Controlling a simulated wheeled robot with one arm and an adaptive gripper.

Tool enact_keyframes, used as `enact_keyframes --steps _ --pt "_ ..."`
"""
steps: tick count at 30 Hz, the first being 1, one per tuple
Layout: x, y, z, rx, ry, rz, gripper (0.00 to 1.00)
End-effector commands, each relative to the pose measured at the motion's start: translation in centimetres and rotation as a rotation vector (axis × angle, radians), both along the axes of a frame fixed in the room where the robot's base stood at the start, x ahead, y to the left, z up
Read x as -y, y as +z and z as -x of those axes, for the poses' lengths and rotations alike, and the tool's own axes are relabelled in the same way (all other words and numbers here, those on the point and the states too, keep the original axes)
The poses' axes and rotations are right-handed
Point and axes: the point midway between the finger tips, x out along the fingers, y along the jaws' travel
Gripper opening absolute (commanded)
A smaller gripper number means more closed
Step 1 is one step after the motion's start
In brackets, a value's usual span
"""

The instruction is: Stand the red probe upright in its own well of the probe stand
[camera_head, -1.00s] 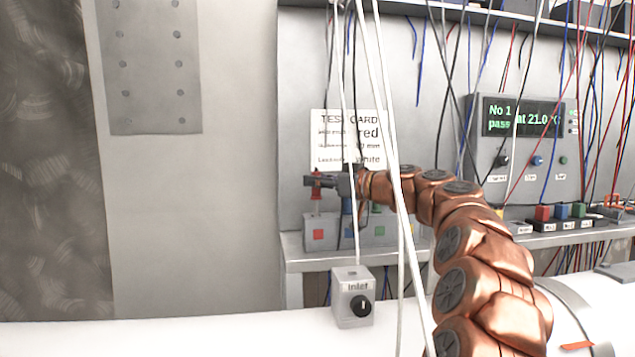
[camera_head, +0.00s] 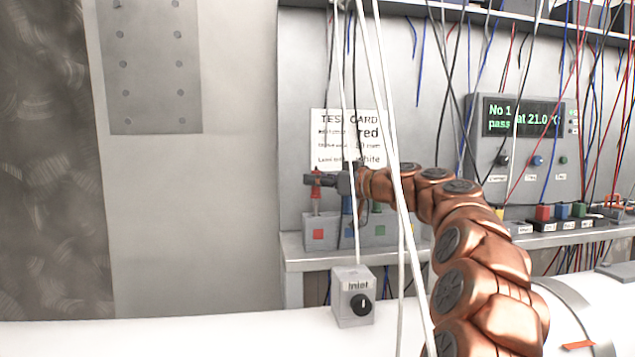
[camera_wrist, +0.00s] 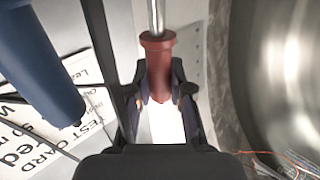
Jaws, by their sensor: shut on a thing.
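The red probe (camera_head: 316,193) is held roughly upright above the left end of the grey probe stand (camera_head: 376,233), over the red-marked part. My gripper (camera_head: 318,181) is shut on its red handle, reaching in from the right. In the wrist view the red handle (camera_wrist: 159,62) sits between my two fingers, with its metal shaft running to the top edge. Whether the probe's lower end is inside its well is too small to tell. A blue probe (camera_head: 347,205) stands in the stand just right of it; it also shows in the wrist view (camera_wrist: 45,65).
A test card (camera_head: 335,135) hangs behind the stand. White cables (camera_head: 385,90) hang in front of my arm and the stand. An inlet box (camera_head: 352,297) stands in front. A tester with a lit display (camera_head: 520,118) is at the right. The left wall side is clear.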

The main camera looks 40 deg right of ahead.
Motion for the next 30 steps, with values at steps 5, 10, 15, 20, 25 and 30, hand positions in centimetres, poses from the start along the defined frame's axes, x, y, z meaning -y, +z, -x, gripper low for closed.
enact_keyframes --steps 5,10,15,20,25,30 --pt "0.0 0.8 0.0 0.001 -0.001 0.001 0.0" --pt "0.0 1.4 0.0 0.003 -0.002 0.001 0.0" --pt "0.0 2.0 0.1 0.003 -0.002 0.001 0.0" --pt "0.0 2.5 0.1 0.004 -0.002 0.003 0.0" --pt "0.0 3.1 0.1 0.003 -0.002 0.002 0.0" --pt "0.0 3.5 0.1 0.003 -0.001 0.001 0.0"
